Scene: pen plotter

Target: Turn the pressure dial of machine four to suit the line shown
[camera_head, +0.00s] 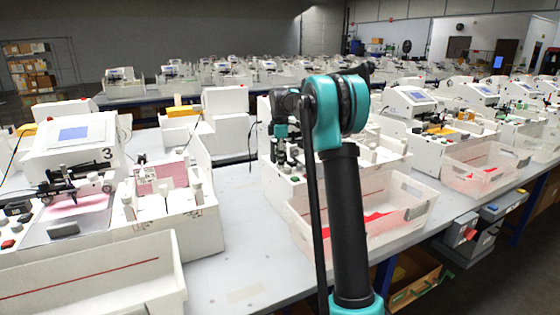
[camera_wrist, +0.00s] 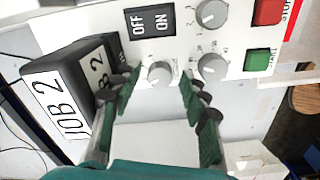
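My gripper (camera_wrist: 161,80) is open in the wrist view, with one green-padded finger on each side of a small white dial (camera_wrist: 160,73). Gaps show between the fingers and the dial. I cannot read a pressure label. In the head view my gripper (camera_head: 283,130) is over the machine (camera_head: 277,190) right of the one marked 3. My arm hides much of that machine, and its number is not visible.
The panel has a black OFF/ON switch (camera_wrist: 150,20), a red STOP button (camera_wrist: 268,11) and a green START button (camera_wrist: 257,62). A black block labelled JOB 2 (camera_wrist: 62,85) stands close left of the fingers. A clear bin (camera_head: 410,222) with red marks stands before the machine.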

